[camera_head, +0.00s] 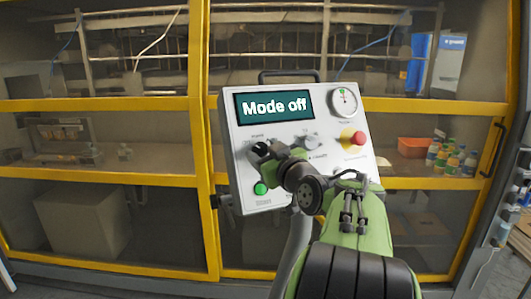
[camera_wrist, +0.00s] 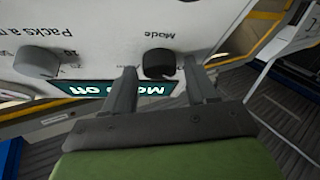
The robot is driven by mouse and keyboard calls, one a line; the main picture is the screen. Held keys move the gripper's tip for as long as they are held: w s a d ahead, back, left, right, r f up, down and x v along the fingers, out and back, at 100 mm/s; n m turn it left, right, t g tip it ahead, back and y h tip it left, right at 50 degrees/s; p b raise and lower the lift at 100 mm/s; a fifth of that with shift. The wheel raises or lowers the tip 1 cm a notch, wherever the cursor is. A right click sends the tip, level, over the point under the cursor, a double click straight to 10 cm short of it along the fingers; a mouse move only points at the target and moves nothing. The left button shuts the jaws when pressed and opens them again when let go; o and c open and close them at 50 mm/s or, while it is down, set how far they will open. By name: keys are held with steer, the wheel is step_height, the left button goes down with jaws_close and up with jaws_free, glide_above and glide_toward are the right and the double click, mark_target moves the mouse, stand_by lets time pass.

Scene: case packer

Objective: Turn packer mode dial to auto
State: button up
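The control panel (camera_head: 240,175) has a screen (camera_head: 273,106) that reads "Mode off". In the wrist view the panel appears upside down, and the black mode dial (camera_wrist: 159,63) sits beside the word "Mode". My gripper (camera_wrist: 160,68) is open, with one finger on each side of the mode dial and a visible gap to both. I cannot tell whether the dial reaches fully between the fingertips in depth. In the head view my gripper (camera_head: 264,152) is at the panel's left dial and largely hides it. The dial's pointer direction cannot be made out.
A grey packs-a-minute dial (camera_wrist: 37,60) is beside the mode dial. The panel also carries a green button (camera_head: 260,188), a red emergency knob (camera_head: 358,138) on yellow and a round gauge (camera_head: 344,99). Yellow-framed glass doors (camera_head: 203,130) stand behind it.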

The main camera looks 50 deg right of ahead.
steer(key=c, duration=0.8)
steer(key=shift+c, duration=0.2)
